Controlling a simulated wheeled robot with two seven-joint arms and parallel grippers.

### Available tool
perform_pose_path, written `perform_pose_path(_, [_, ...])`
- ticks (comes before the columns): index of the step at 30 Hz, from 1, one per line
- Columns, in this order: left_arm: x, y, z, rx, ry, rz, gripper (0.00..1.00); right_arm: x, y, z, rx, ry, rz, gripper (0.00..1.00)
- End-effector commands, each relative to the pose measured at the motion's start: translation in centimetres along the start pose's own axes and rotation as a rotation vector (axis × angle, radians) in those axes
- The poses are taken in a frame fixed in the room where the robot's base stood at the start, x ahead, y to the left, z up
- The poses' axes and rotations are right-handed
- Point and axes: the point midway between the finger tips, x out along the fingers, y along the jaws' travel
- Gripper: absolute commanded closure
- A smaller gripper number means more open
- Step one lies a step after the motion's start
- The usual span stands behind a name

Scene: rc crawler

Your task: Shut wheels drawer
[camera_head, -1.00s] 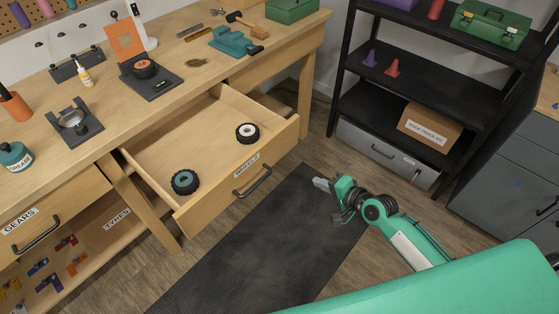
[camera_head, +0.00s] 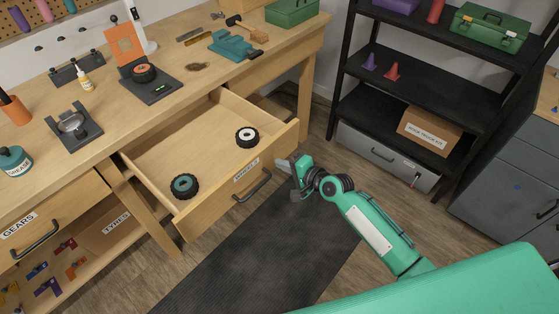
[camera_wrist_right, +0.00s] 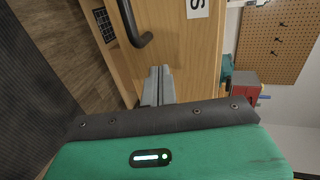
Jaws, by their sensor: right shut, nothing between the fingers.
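The wheels drawer (camera_head: 215,205) is pulled out of the wooden workbench, with a white label and a dark bar handle (camera_head: 252,186) on its front. Two wheels lie inside: one with a teal hub (camera_head: 184,186) near the left front and one with a white hub (camera_head: 247,137) at the right. My right gripper (camera_head: 284,164) is shut and empty, close to the right end of the drawer front. In the right wrist view its fingers (camera_wrist_right: 158,84) point at the wooden front beside the handle (camera_wrist_right: 133,28); I cannot tell whether they touch. My left gripper is not in view.
The gears drawer (camera_head: 55,215) is at the left under the bench top (camera_head: 105,120). A black shelf rack (camera_head: 410,85) stands at the back right with a grey case (camera_head: 385,155) low down. A dark mat (camera_head: 270,250) covers the floor before the drawer.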

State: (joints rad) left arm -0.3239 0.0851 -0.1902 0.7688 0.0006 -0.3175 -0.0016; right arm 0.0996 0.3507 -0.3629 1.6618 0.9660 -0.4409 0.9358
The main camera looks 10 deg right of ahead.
Motion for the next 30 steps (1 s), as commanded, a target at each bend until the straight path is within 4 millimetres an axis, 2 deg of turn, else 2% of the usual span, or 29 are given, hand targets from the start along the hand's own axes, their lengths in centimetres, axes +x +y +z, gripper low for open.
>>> perform_pose_path(6, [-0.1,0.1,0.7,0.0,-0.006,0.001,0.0,1.5,-0.5,0.0,0.0,0.001,-0.001,1.0])
perform_pose_path(22, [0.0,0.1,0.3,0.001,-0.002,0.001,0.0,2.1,-0.6,0.0,0.001,0.001,0.0,1.0])
perform_pose_path(26, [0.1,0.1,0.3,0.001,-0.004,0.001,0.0,3.3,-1.1,0.0,0.0,0.0,-0.002,1.0])
perform_pose_path(30, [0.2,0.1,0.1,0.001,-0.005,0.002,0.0,5.4,-1.7,0.0,0.002,0.0,-0.003,1.0])
